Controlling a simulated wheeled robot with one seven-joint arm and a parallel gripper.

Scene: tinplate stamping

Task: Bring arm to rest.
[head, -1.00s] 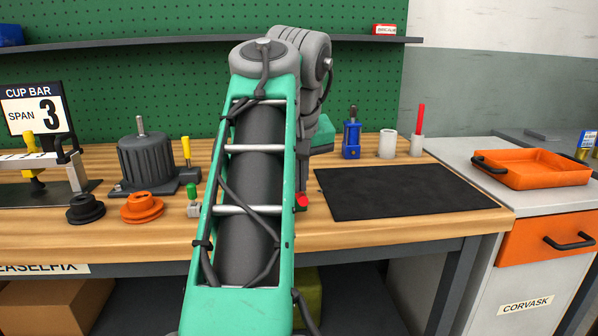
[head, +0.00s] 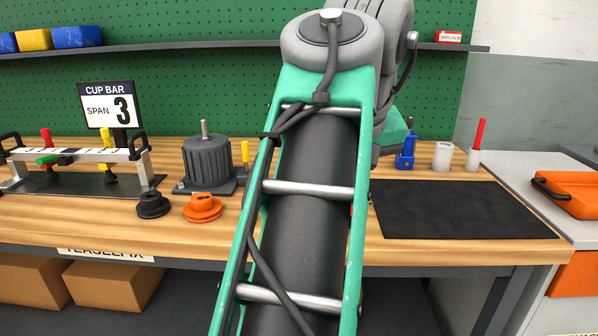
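My arm (head: 309,190) stands large in the middle of the head view. Its green frame rises from the bottom edge to a grey joint at the top. A further grey link and a green part (head: 395,133) show behind it on the right. My gripper is not visible; the arm hides whatever lies behind it. I cannot tell whether it holds anything.
On the wooden bench (head: 300,248) are a cup bar fixture (head: 80,155), a grey motor-like unit (head: 208,160), a black disc (head: 152,205), an orange disc (head: 203,208), a blue holder (head: 406,152) and a bare black mat (head: 455,209). An orange tray (head: 570,192) stands right.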

